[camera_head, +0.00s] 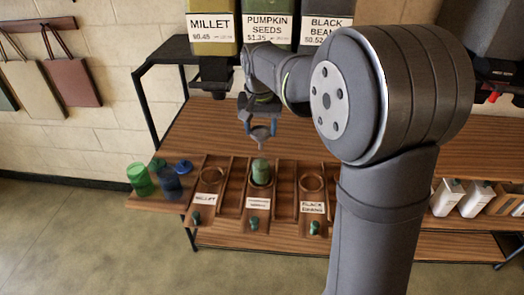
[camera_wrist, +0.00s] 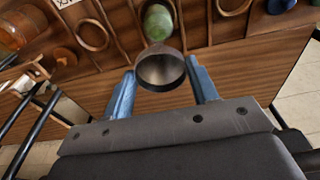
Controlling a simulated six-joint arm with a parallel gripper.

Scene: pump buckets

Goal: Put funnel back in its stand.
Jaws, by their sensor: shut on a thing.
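My gripper (camera_head: 259,124) hangs above the wooden counter, below the pumpkin seeds dispenser. Its blue fingers are shut on a grey funnel (camera_head: 260,136), held about upright in the air. In the wrist view the funnel's round open mouth (camera_wrist: 161,70) shows between the fingers. Wooden rings sit in the rack below: the millet ring (camera_head: 211,178) and the black beans ring (camera_head: 311,179) look empty. A green container (camera_head: 261,170) stands in the middle ring (camera_head: 261,184). I cannot tell which holder is the funnel's stand.
A green cup (camera_head: 141,180), a blue container (camera_head: 169,184) and a blue lid (camera_head: 183,166) stand at the counter's left end. The millet dispenser (camera_head: 212,30) and black beans dispenser (camera_head: 326,30) hang above. White containers (camera_head: 447,197) stand at the right. Bare counter lies behind the rack.

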